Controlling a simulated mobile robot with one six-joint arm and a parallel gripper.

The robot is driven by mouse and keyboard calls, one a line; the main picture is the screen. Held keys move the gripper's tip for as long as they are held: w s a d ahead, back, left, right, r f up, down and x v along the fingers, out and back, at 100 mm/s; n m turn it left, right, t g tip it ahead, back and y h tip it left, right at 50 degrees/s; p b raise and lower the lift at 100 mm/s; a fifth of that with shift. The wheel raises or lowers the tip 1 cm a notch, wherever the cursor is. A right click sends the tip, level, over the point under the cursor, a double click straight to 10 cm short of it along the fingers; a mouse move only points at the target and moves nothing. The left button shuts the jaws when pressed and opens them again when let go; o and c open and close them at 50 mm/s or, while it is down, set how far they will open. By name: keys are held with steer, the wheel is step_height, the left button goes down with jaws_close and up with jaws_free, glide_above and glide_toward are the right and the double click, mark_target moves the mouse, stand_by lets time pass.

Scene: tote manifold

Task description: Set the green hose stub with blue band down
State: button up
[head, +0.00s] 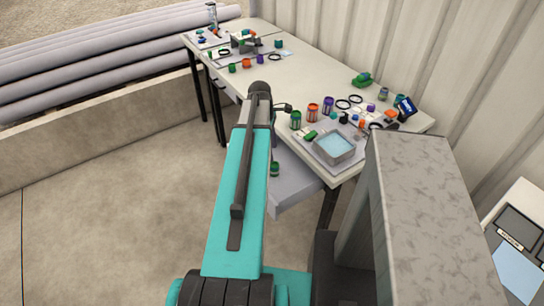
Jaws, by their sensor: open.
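Several green hose stubs are in the head view. One green stub (296,120) stands upright on the table near its front edge, just right of my arm. Another green stub (275,169) stands on the grey shelf (296,188) below the table edge, partly behind my arm. A small green piece (278,43) is at the far end of the table. The bands are too small to tell which stub has the blue one. My arm reaches up toward the table edge and hides what lies behind it. My gripper is hidden behind the arm, so nothing held shows.
The white table (330,75) has a clear middle. An orange stub (312,110) and a purple stub (328,105) stand near a grey tray with a light blue inside (335,144). A green object (362,79) is near the corrugated wall. Grey pipes (110,48) lie at left.

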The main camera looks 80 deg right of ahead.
steer(key=shift+w+r, duration=0.15)
steer(key=shift+r, duration=0.7)
